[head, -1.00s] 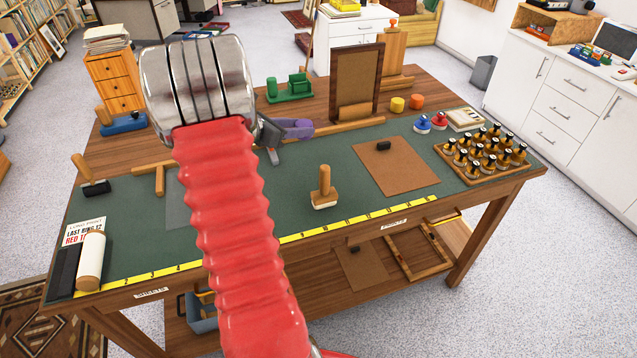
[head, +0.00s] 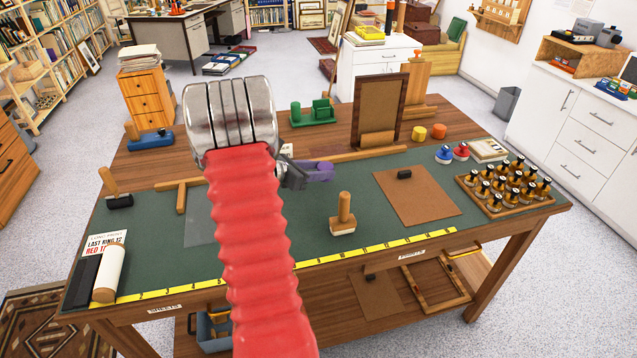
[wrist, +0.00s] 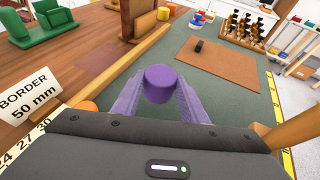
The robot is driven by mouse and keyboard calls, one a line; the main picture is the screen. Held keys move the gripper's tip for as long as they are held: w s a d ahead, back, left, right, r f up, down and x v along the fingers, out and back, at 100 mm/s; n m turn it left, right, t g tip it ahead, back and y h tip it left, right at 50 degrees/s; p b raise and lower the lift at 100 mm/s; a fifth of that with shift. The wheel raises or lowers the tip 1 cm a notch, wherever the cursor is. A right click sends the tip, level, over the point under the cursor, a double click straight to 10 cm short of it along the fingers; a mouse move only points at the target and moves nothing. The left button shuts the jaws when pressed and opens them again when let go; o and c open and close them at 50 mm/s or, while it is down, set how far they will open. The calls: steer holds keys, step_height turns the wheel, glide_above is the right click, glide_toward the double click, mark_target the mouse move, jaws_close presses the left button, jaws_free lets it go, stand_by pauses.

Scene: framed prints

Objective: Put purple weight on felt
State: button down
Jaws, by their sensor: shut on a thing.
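My gripper (wrist: 158,100) is shut on the purple weight (wrist: 160,84), a short cylinder seen between the two purple fingers in the wrist view. In the head view, my gripper (head: 308,173) hangs over the back middle of the workbench, partly behind my red arm, and the weight cannot be told apart from the fingers. A flat brown sheet (head: 425,205) lies on the green bench top to the right, with a small black block (head: 404,174) on it. It also shows ahead and right of the weight in the wrist view (wrist: 225,72). I cannot tell which surface is the felt.
A wooden-handled stamp (head: 343,215) stands left of the brown sheet. A rack of several bottles (head: 505,190) stands at the right end. An upright wooden frame (head: 378,108) and wooden bar (head: 375,153) are behind. The green bench top (head: 290,225) has bare room around the stamp.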

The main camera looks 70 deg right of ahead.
steer(key=shift+f, duration=1.8)
steer(key=c, duration=1.1)
jaws_free()
steer(key=shift+f, duration=0.15)
steer(key=v, duration=1.2)
steer(key=shift+w, duration=0.1)
